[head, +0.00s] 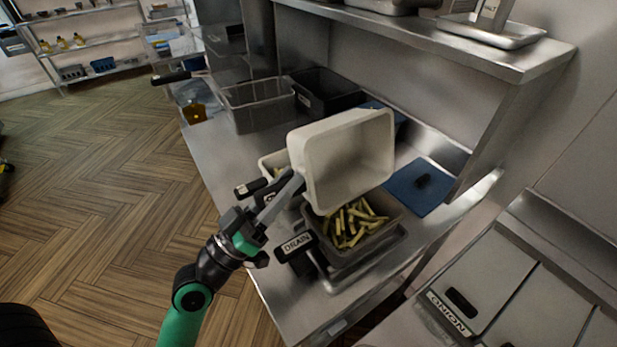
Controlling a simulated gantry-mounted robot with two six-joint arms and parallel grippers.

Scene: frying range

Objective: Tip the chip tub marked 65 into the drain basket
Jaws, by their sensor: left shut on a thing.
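A white tub (341,158) is tilted on its side above the drain basket, its open mouth facing right and its inside looking empty. Its number marking cannot be seen. My left gripper (270,205) is shut on the tub at its lower left side. The drain basket (398,222), with a black handle labelled DRAIN (297,246), sits below the tub on a steel tray. Cut chips (352,224) lie in the basket. My right gripper is not in view.
Another light tub (268,162) stands behind the held one, mostly hidden. A grey bin (258,104) and a black bin (325,90) stand farther back. A blue board (419,187) with a dark object lies right. An overhead steel shelf (440,45) spans the back.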

